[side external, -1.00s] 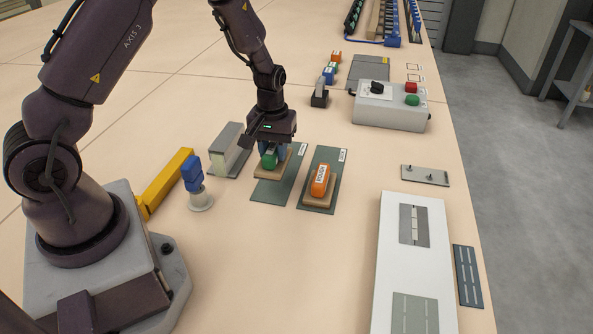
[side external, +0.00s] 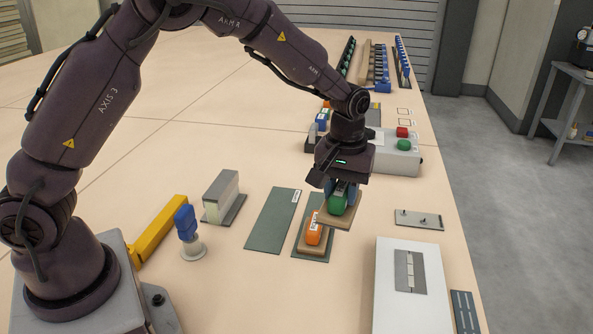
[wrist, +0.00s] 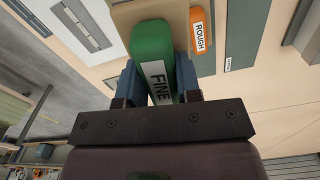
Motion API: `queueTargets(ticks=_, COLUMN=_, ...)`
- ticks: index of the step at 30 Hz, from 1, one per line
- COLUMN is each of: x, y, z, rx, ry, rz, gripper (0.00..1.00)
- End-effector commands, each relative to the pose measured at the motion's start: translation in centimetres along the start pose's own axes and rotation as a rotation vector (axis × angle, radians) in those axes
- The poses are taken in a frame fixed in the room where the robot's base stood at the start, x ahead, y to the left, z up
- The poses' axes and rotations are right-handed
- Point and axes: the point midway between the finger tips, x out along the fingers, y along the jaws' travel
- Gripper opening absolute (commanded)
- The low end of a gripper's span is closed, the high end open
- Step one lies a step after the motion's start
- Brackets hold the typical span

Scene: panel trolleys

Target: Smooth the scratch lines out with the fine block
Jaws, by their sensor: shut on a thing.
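My gripper (side external: 340,185) is shut on the green handle of the fine block (side external: 338,204). The wrist view shows the green block (wrist: 152,50) with its label FINE between the blue fingers (wrist: 158,85). The block's tan base (side external: 340,216) hangs in the air, clear of the bench. The orange rough block (side external: 313,233) sits on the right green mat; its label ROUGH shows in the wrist view (wrist: 199,30). A white panel (side external: 400,300) lies at the front right with a grey plate bearing pale marks (side external: 410,272). Scratch lines are too small to make out.
The left green mat (side external: 272,220) is bare. A grey control box (side external: 400,158) with red and green buttons stands behind my gripper. A small plate with pegs (side external: 418,219) and a dark slotted strip (side external: 465,312) lie near the bench's right edge.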

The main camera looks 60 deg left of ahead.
Motion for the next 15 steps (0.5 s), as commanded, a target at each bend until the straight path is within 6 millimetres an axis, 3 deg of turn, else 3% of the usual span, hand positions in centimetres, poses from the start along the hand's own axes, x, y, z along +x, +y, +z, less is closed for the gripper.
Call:
queueTargets(ticks=1, x=0.0, y=2.6, z=1.5, rx=0.032, ry=0.0, rz=0.0, gripper=0.0)
queueTargets(ticks=6, x=0.0, y=9.5, z=6.6, rx=0.097, ry=0.001, rz=0.002, gripper=0.0)
queueTargets(ticks=12, x=0.0, y=15.9, z=14.0, rx=0.169, ry=0.0, rz=0.004, gripper=0.0)
queueTargets(ticks=15, x=0.0, y=18.0, z=17.4, rx=0.195, ry=-0.002, rz=0.004, gripper=0.0)
